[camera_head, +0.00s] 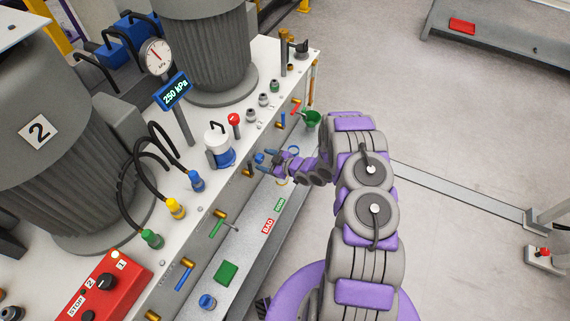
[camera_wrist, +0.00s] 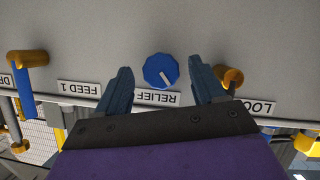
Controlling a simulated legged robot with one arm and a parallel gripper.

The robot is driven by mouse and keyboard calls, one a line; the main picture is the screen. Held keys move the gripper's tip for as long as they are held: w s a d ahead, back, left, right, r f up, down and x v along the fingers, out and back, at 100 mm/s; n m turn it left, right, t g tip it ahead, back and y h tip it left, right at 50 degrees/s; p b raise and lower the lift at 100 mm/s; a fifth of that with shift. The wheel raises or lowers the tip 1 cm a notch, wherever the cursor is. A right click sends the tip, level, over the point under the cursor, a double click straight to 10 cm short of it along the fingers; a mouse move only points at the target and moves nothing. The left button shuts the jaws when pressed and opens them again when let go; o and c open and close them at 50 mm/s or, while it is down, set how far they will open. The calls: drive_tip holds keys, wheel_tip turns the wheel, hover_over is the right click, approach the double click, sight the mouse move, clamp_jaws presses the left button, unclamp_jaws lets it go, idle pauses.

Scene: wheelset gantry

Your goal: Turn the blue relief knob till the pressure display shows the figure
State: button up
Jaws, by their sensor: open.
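The blue relief knob (camera_wrist: 161,71) is on the grey panel face in the wrist view, with a white pointer line toward the lower right in that picture. The RELIEF label (camera_wrist: 157,97) is beside it. My gripper (camera_wrist: 160,85) is open, with one finger on each side of the knob and a gap to each. Whether the fingertips reach the knob's depth I cannot tell. In the head view my gripper (camera_head: 265,161) is at the panel's front face.
A blue-handled valve (camera_wrist: 22,85) by the FEED 1 label and a brass fitting (camera_wrist: 231,77) by another label flank the knob. A lower ledge (camera_head: 250,240) runs below the panel. The floor at right is mostly clear.

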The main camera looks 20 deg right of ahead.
drive_tip(key=p+v, duration=0.2)
drive_tip(key=v, duration=1.4)
drive_tip(key=shift+f, duration=0.1)
